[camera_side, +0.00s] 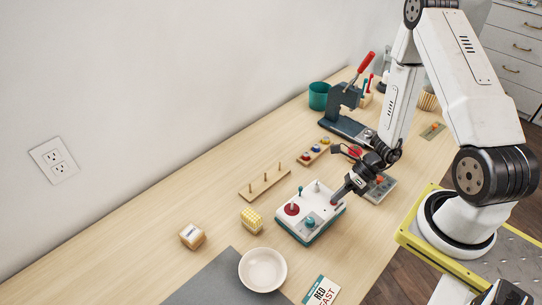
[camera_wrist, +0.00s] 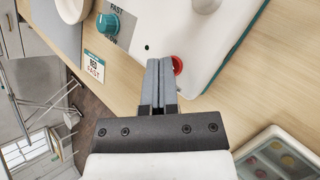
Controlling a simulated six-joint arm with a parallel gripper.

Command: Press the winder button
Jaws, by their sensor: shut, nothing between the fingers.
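The winder (camera_side: 302,226) is a white box with a teal base on the table. A red spool (camera_side: 292,209) and a teal knob (camera_side: 309,222) are on its top; the knob (camera_wrist: 107,24) also shows in the wrist view, beside a FAST/SLOW label. The red round button (camera_wrist: 178,65) sits near the winder's edge, partly hidden by my fingers. My gripper (camera_side: 337,202) is shut and empty, fingers pointing down at the winder's near right end. In the wrist view, the fingertips (camera_wrist: 160,64) are just left of the button; I cannot tell whether they touch it.
A peg rack (camera_side: 264,184) stands behind the winder. A yellow block (camera_side: 251,220), a white bowl (camera_side: 263,269) and a card (camera_side: 321,292) lie to the left and front. A compartment tray (camera_side: 380,187) is close on the right. A press with a red handle (camera_side: 345,105) stands farther back.

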